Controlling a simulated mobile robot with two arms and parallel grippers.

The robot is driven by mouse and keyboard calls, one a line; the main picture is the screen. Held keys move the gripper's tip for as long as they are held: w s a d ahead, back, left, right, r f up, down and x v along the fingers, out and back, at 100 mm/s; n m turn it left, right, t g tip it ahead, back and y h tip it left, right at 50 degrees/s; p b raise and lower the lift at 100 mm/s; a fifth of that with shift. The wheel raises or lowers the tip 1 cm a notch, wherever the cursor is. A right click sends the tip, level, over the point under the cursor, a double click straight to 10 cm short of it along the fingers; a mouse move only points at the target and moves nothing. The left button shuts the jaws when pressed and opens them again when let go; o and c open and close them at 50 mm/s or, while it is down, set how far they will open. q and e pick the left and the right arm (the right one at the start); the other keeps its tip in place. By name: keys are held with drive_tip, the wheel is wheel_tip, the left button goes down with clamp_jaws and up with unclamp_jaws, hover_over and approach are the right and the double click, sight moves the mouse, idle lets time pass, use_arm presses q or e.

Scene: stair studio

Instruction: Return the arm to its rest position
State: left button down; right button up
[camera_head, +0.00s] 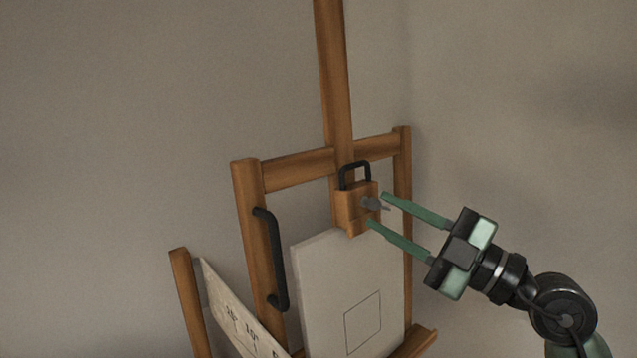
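My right gripper (377,208) comes in from the lower right with two green fingers spread apart. Its fingertips are at the small grey knob (371,203) on the wooden clamp block (350,207) of the easel; the knob shows between them, and I cannot tell whether a finger touches it. The arm behind the gripper runs down to the bottom right corner. My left gripper is not in this view.
The wooden easel (246,200) stands in a wall corner, with a black side handle (272,260). A pale canvas (325,285) with a drawn rectangle rests under the clamp block. A marked board (235,318) leans at lower left. Plain wall space is clear at right.

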drive_tip(key=s+d+f+m+t+h, duration=0.2)
drive_tip(key=d+f+m+t+h, duration=0.1)
drive_tip(key=d+m+t+h, duration=1.15)
wheel_tip(320, 180, down, 20)
drive_tip(key=s+d+m+g+h, duration=0.1)
drive_tip(key=d+m+g+h, duration=0.1)
drive_tip(key=m+g+h, duration=0.7)
drive_tip(key=s+a+f+n+g+y, duration=0.2)
drive_tip(key=s+a+f+g+y, duration=0.35)
drive_tip(key=s+f, duration=0.7)
drive_tip(key=s+a+f+n+g+y, duration=0.2)
drive_tip(key=s+a+f+g, duration=0.1)
drive_tip(key=s+f+g, duration=0.75)
wheel_tip(320, 180, down, 31)
drive_tip(key=s+b, duration=0.2)
drive_tip(key=s, duration=0.1)
drive_tip(key=s+d+f+g+b, duration=0.1)
drive_tip(key=s+d+f+b, duration=0.1)
drive_tip(key=s+f, duration=1.3)
drive_tip(key=shift+s+d+f, duration=0.3)
drive_tip(key=shift+d+f, duration=0.15)
drive_tip(key=shift+f, duration=0.05)
